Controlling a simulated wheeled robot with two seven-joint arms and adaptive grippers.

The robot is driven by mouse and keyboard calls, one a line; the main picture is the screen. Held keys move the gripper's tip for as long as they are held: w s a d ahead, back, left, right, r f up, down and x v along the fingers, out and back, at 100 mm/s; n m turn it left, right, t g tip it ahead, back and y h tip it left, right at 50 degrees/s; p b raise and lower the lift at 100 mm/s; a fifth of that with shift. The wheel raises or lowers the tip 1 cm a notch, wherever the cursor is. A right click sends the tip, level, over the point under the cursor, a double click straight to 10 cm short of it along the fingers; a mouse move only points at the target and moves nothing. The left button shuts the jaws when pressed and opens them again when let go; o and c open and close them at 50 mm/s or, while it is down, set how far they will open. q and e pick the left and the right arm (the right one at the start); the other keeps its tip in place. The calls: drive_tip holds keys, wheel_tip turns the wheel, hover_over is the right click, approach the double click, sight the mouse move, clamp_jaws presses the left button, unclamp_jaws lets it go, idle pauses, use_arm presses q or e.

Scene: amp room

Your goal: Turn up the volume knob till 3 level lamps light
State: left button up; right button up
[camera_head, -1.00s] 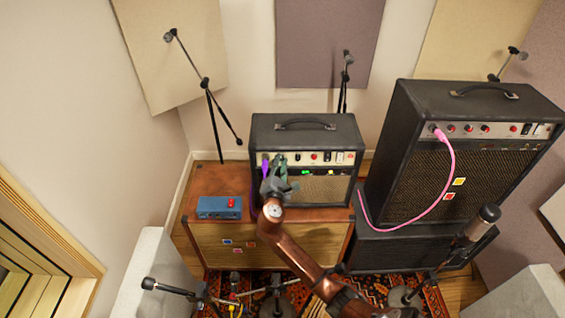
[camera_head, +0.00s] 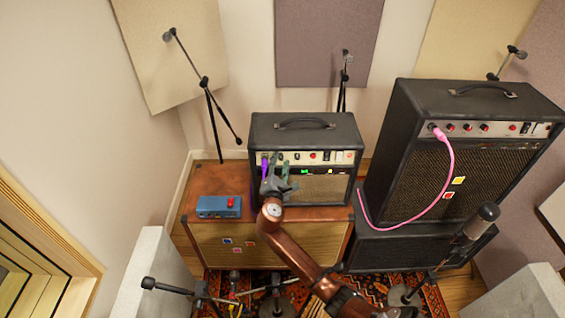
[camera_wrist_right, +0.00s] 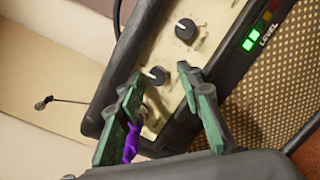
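The small black amp (camera_head: 305,133) stands on the brown cabinet, its cream panel facing me. My right gripper (camera_head: 277,170) is in front of the left part of that panel. In the right wrist view its green fingers (camera_wrist_right: 157,88) are apart, one on each side of a dark knob (camera_wrist_right: 157,76), with visible gaps to it. A second knob (camera_wrist_right: 186,28) sits farther along the panel. The knob lettering is unreadable. By the word LEVEL, two green lamps (camera_wrist_right: 251,40) are lit; the amber and red ones beyond look dark. My left gripper is out of view.
A purple plug (camera_wrist_right: 131,143) sits in the panel close to one finger. A blue pedal box (camera_head: 219,207) lies on the cabinet (camera_head: 205,180) at left. A bigger amp (camera_head: 480,150) with a pink cable (camera_head: 452,165) stands at right. Microphone stands surround the area.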

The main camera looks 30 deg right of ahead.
drive_tip(key=v, duration=0.8)
idle(0.7)
